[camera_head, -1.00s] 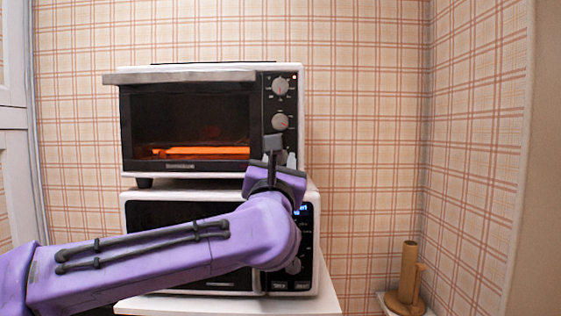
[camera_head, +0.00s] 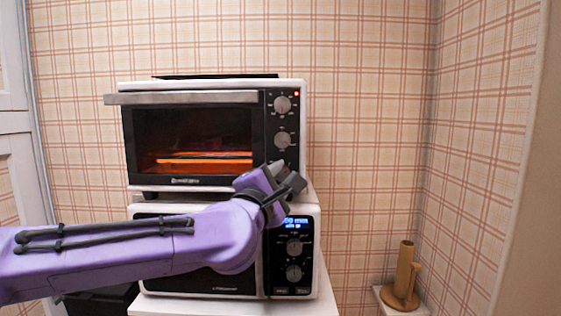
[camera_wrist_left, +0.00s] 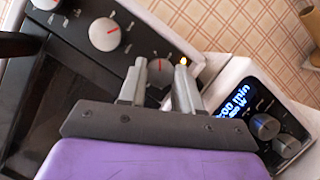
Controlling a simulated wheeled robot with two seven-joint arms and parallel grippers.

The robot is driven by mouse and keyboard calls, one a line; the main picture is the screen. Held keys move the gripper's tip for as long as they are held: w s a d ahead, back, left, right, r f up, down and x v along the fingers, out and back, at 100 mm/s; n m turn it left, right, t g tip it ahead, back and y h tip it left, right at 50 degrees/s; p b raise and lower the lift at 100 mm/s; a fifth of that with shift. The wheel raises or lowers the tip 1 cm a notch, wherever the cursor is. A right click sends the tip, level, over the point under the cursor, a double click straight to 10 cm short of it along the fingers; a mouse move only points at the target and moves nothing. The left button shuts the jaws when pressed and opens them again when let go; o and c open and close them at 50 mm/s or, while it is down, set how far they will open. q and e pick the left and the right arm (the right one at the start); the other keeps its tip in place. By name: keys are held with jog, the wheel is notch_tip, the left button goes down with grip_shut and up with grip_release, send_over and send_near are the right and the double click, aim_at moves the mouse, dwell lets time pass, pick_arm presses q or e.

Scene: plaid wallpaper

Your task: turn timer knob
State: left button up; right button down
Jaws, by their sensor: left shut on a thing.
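The toaster oven (camera_head: 190,86) has a black control panel with an upper knob (camera_head: 283,104) and a middle knob (camera_head: 282,139). The lowest knob (camera_wrist_left: 159,70) shows between my left fingertips in the left wrist view, grey with a red mark. In the head view my gripper hides it. My left gripper (camera_head: 284,180) is tilted to the right at the panel's lower end, its fingers on either side of this knob and shut on it. An orange light glows by the right fingertip in the wrist view. My right gripper is out of view.
The toaster oven's heating element glows orange. It stands on a white microwave (camera_head: 310,225) with a lit blue display and knobs, close below my gripper. A brown wooden holder (camera_head: 402,280) stands at the right. The space right of the ovens is clear.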

pick_arm(q)
jog(key=m+g+p, duration=0.1)
jog(key=m+p, duration=0.2)
jog(key=p, duration=0.1)
jog(key=r+m+g+p, duration=0.1)
jog(key=m+p, duration=0.1)
jog(key=p, duration=0.2)
jog(key=shift+m, duration=0.4)
jog(key=shift+f+m+g+p, duration=0.35)
jog(key=shift+m+p, duration=0.35)
jog(key=shift+p, duration=0.7)
jog(key=o, duration=1)
jog(key=shift+o, duration=0.2)
jog(key=shift+s, duration=0.1)
